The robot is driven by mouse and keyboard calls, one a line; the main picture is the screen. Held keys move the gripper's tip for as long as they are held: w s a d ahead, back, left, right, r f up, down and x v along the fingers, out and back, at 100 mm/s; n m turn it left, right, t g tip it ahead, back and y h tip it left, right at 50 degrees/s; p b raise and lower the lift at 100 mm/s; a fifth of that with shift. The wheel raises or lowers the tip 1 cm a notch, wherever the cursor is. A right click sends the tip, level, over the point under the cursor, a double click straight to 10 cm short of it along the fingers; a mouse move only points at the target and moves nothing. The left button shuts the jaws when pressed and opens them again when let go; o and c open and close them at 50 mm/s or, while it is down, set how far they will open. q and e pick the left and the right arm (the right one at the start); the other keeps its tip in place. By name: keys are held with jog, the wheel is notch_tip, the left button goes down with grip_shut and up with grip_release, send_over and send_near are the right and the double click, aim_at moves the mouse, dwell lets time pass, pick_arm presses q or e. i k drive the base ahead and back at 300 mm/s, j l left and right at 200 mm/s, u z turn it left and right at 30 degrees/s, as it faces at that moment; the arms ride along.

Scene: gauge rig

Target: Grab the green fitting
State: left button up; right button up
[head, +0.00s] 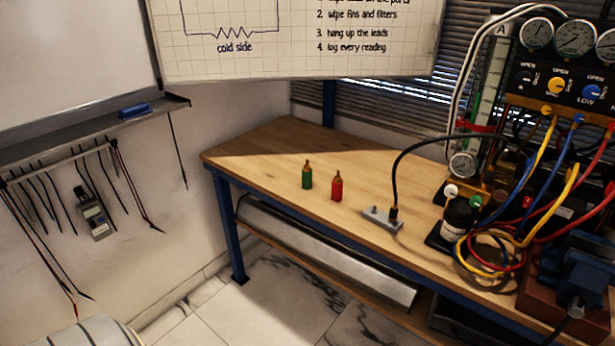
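The green fitting (307,178) stands upright on the wooden workbench (270,160), toward its left part. It has a green body and a narrow brass-coloured tip. A similar red fitting (337,188) stands upright just to its right, a small gap apart. Nothing covers the green fitting. Neither of my grippers is in the head view.
A grey metal block (382,218) with a black hose lies right of the fittings. The gauge rig (560,85), a dark bottle (460,217) and coloured hoses crowd the bench's right side. Leads and a meter (93,213) hang on the left wall. The bench's left end is clear.

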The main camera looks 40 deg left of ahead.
aim_at(306, 172)
jog(key=u, duration=1.25)
jog(key=i+j+z, duration=0.2)
jog(key=i+j, duration=0.15)
jog(key=i, duration=0.05)
